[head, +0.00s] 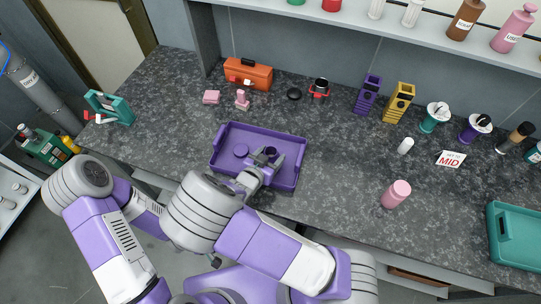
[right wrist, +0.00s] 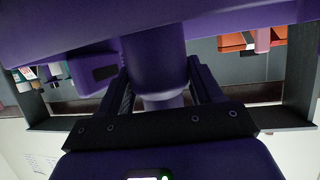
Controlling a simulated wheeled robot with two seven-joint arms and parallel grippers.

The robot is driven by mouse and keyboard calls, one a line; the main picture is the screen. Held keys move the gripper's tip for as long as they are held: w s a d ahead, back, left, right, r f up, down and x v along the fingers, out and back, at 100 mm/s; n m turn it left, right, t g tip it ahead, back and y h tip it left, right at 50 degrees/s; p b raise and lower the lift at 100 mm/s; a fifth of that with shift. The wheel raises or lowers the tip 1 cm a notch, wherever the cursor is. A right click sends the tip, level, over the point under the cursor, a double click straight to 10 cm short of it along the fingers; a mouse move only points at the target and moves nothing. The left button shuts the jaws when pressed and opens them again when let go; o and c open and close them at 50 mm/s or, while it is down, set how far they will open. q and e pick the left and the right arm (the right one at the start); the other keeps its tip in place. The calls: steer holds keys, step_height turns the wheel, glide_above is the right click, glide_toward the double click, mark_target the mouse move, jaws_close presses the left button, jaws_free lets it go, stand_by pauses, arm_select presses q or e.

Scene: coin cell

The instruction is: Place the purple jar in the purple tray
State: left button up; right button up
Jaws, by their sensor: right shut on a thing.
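The purple tray (head: 223,168) lies on the dark speckled counter in the middle of the head view. My right gripper (head: 267,161) is over its right half, shut on the purple jar (head: 270,151), which appears upright with a dark top. A flat round purple piece (head: 241,150) lies in the tray left of the jar. In the right wrist view the jar (right wrist: 155,65) is between the two fingers (right wrist: 160,85), close to a large purple surface. I cannot tell whether the jar touches the tray floor. My left gripper is not in view.
Behind the tray stand an orange toolbox (head: 248,75), pink blocks (head: 211,97) and a black-and-red item (head: 319,88). A pink bottle (head: 396,194) and a white cylinder (head: 405,146) stand to the right. A teal tray (head: 515,258) is at the far right. A shelf (head: 390,35) overhangs the back.

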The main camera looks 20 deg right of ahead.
steer(key=o, duration=1.2)
steer(key=shift+f, duration=0.1)
steer(key=shift+r, duration=0.2)
steer(key=p+v, duration=0.3)
steer(key=v, duration=0.9)
steer(key=shift+s+f, duration=0.1)
